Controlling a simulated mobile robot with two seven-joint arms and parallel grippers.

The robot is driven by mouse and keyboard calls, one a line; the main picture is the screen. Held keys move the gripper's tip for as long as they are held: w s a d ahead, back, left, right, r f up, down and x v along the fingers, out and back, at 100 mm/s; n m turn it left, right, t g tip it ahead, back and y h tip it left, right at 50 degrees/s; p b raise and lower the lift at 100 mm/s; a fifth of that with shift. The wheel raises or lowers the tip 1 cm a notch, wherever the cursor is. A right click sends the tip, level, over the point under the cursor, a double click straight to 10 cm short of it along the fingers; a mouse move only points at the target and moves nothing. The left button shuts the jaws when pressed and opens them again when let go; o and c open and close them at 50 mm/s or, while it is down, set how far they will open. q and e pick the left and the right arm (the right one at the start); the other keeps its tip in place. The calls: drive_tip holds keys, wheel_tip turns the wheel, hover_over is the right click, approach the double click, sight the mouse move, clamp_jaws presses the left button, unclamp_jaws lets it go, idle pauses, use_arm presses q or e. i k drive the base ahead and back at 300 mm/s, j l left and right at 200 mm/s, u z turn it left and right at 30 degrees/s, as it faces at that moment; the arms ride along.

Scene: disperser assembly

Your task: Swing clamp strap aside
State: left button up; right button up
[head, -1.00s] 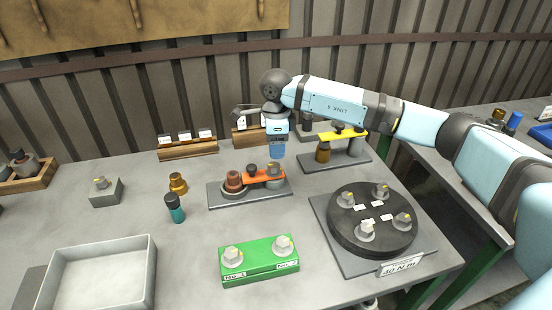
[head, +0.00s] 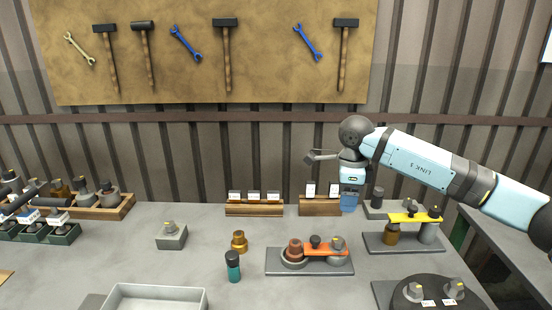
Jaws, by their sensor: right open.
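An orange clamp strap (head: 322,250) lies across a grey fixture plate (head: 312,269). It runs from a reddish-brown part (head: 295,250) in a round seat to a grey post with a hex top (head: 338,248). A dark knob (head: 315,242) stands on the strap between them. A second fixture (head: 405,243) at the right carries a yellow strap (head: 412,217), a brass part (head: 391,234) and a grey post. My right gripper (head: 349,206) points down behind the orange strap's post, apart from it, open and empty. My left gripper is not in view.
Wooden card holders (head: 254,208) stand at the back. A brass part (head: 239,241), a teal-and-black bottle (head: 233,266) and a grey block (head: 171,236) stand left of the fixture. A white tray (head: 155,298) and a dark round plate (head: 432,292) are in front.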

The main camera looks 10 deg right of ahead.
sight(315, 248)
drive_tip(key=k, duration=1)
